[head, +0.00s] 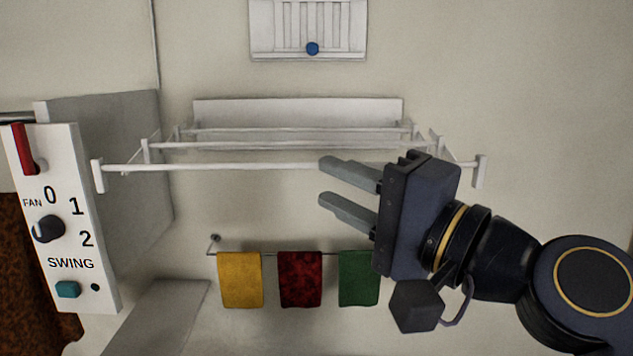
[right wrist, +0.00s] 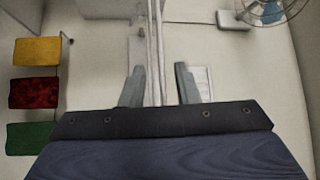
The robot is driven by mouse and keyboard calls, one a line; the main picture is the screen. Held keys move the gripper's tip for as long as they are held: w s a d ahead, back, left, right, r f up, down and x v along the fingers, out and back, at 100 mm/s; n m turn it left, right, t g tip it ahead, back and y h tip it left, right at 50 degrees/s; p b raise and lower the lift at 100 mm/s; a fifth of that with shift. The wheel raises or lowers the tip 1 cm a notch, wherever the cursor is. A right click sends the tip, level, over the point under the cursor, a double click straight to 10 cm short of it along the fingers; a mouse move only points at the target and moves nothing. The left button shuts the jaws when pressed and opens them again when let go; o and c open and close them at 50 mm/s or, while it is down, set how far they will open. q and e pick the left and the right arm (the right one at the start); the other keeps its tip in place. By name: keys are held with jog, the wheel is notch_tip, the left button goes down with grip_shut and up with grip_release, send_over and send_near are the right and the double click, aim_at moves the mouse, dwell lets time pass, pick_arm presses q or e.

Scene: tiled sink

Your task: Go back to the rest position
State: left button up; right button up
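My right gripper (head: 345,194) comes in from the right in the head view. Its two grey fingers point left and stand apart, with nothing between them that it grips. It is in front of the right part of the white wall rack (head: 240,167). In the right wrist view the fingers of the right gripper (right wrist: 159,90) are also apart, and the white rack bars (right wrist: 155,45) run behind the gap. I cannot tell whether they touch the bars. My left gripper is not in view.
A yellow towel (head: 240,280), a red towel (head: 300,280) and a green towel (head: 358,278) hang below the rack. A control panel (head: 65,220) with a knob (head: 47,229) stands at the left. A white vent (head: 308,25) with a blue knob is above. A fan (right wrist: 272,10) shows in the wrist view.

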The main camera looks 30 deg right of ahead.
jog(key=shift+s+d, duration=0.1)
jog(key=shift+s, duration=0.25)
notch_tip(320, 180, down, 18)
jog(key=w+a+n+g, duration=0.2)
jog(key=w+n+g, duration=0.1)
jog(key=n+g, duration=0.25)
jog(key=s+f+n+g, duration=0.3)
jog(key=f+g, duration=0.1)
jog(key=f, duration=0.6)
jog(key=s+a+f+n+g+h, duration=0.1)
jog(key=s+f+n+g, duration=0.2)
jog(key=f, duration=0.8)
jog(key=shift+s+g, duration=0.45)
jog(key=shift+s, duration=0.1)
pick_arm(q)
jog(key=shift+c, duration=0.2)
pick_arm(e)
jog(key=shift+a+r+n, duration=0.1)
jog(key=shift+n, duration=0.15)
